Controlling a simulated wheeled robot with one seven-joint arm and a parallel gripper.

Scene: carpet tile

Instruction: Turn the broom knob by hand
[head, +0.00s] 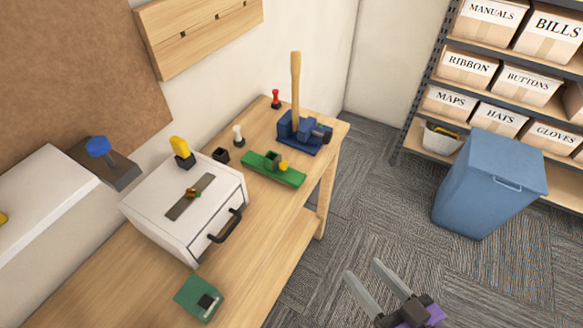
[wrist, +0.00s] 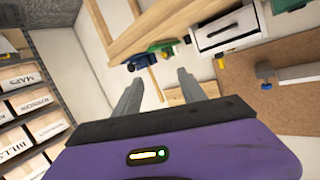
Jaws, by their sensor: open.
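A wooden broom handle (head: 295,88) stands upright in a blue clamp-like holder (head: 297,128) at the far end of the workbench. A dark round knob (head: 322,132) sits on the holder's right side. In the wrist view the holder (wrist: 140,61) and the handle (wrist: 156,84) appear beyond the fingers, the knob being too small to make out clearly. My gripper (head: 363,269) is open and empty, in the air over the carpet to the right of the bench and well apart from the holder. Its spread fingers also show in the wrist view (wrist: 159,80).
The workbench (head: 262,205) also carries a green block device (head: 273,170), a white drawer box (head: 170,212) and small colored knobs. A blue bin (head: 487,185) and shelves of labelled boxes (head: 505,115) stand at the right. Carpet between bench and bin is clear.

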